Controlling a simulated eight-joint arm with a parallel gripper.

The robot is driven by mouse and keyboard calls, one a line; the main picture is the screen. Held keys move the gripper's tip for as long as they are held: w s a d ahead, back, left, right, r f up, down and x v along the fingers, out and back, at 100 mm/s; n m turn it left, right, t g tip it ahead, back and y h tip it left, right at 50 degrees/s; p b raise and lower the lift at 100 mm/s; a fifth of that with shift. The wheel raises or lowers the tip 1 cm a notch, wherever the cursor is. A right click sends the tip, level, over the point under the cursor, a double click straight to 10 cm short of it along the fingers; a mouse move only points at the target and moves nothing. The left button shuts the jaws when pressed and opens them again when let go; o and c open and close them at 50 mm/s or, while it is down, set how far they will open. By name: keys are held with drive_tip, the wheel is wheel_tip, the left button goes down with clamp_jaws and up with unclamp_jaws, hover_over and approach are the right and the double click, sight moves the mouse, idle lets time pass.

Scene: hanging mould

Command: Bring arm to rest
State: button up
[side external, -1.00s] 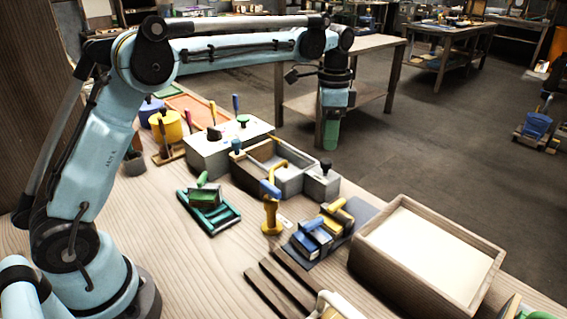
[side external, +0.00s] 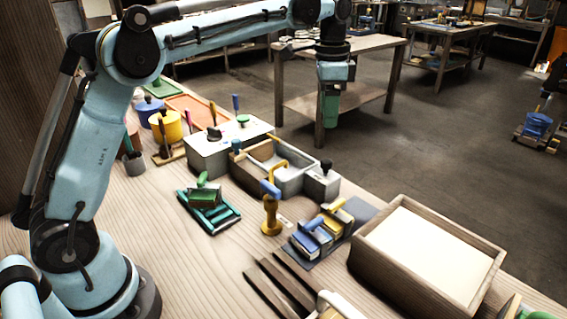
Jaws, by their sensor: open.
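My gripper (side external: 330,108) shows in the side external view as a green end pointing down below my blue arm. It hangs high, beyond the far edge of the bench as seen here, with no object visible in it. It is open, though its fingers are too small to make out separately. It is apart from everything on the bench.
The wooden bench (side external: 150,225) carries a grey mould box (side external: 295,178), a green-handled block (side external: 204,197) on a green frame, a yellow stamp (side external: 271,215), blue and yellow blocks (side external: 318,232) and a wooden tray (side external: 385,270). A side table (side external: 370,45) stands behind.

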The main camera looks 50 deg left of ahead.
drive_tip(key=s+n+t, duration=0.4)
drive_tip(key=s+n, duration=0.1)
drive_tip(key=s, duration=0.7)
drive_tip(key=s+a+f+n+t, duration=0.1)
drive_tip(key=s+f+n+t, duration=0.1)
drive_tip(key=s+f, duration=0.5)
drive_tip(key=shift+s+a+f+n+t, duration=0.35)
drive_tip(key=shift+s+n, duration=0.35)
drive_tip(key=shift+s, duration=0.45)
drive_tip(key=shift+d+r, duration=0.15)
